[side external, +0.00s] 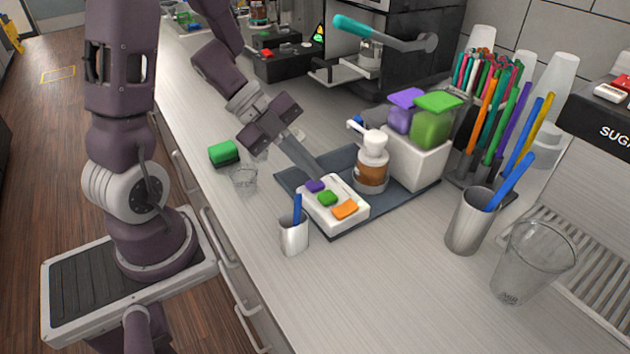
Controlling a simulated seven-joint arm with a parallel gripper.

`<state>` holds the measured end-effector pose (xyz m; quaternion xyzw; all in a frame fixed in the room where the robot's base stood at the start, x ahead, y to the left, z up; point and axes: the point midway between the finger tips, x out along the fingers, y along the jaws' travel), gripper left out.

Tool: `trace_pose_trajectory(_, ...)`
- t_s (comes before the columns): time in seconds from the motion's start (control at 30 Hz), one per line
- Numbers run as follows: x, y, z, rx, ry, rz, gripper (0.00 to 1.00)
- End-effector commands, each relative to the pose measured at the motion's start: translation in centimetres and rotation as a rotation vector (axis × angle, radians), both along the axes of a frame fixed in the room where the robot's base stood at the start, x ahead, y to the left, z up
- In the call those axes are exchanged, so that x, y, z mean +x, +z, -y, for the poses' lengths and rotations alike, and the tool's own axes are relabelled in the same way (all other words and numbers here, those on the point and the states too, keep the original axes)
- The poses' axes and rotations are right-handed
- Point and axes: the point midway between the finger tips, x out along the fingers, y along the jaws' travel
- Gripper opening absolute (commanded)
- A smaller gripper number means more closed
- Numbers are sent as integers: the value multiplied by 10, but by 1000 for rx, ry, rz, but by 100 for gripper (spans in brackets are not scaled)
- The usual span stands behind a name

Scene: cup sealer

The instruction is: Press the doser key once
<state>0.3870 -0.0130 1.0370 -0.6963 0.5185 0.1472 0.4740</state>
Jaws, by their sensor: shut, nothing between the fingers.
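A white key box (340,212) lies on a dark mat and carries a purple key (315,186), a green key (327,198) and an orange key (345,210). None has a readable label, and I cannot tell which key is the doser key. My gripper (320,179) is shut and empty, pointing down at the box's back edge, close to the purple key. Whether its tips touch the key is unclear. At the right edge, a black machine (595,125) marked "SUGA" has a red key (622,84) and a pale key (610,93), partly cut off.
A brown pump bottle (371,172) and white bin (418,160) with purple and green lids stand behind the box. A metal cup (470,220) and clear cup (525,265) stand right.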

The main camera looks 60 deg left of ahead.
Motion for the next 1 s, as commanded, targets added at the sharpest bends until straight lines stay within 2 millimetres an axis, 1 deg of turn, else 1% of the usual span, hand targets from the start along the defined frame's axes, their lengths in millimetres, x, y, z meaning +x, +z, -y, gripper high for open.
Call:
trace_pose_trajectory(0.53,0,-7,0,-1,-1,-1,0)
trace_pose_trajectory(0.8,0,-7,0,1,-1,0,0)
trace_pose_trajectory(0.87,0,-6,0,0,-1,1,0)
trace_pose_trajectory(1.0,1,2,0,2,-1,3,0)
